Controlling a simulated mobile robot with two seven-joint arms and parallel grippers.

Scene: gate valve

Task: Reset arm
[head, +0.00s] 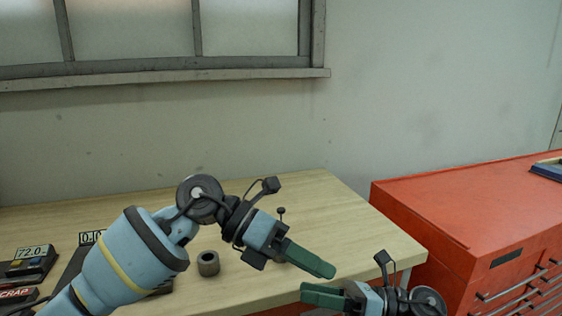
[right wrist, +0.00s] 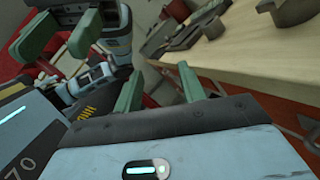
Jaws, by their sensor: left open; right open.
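In the head view my left gripper (head: 328,270) is over the wooden table's right part, its green fingers pointing right and down. It is open and I see nothing between its fingers. My right gripper (head: 306,293) is low in the head view, near the table's front right edge, with green fingers pointing left. In the right wrist view its two fingers (right wrist: 160,88) stand apart with nothing between them. Green fingers of my left gripper (right wrist: 68,38) seem to show at upper left there.
A wooden table (head: 310,195) bears a short grey hollow cylinder (head: 208,264) and dark devices with number displays (head: 30,258) at left. Grey metal parts (right wrist: 178,36) lie on it in the right wrist view. A red drawer cabinet (head: 450,205) stands at right.

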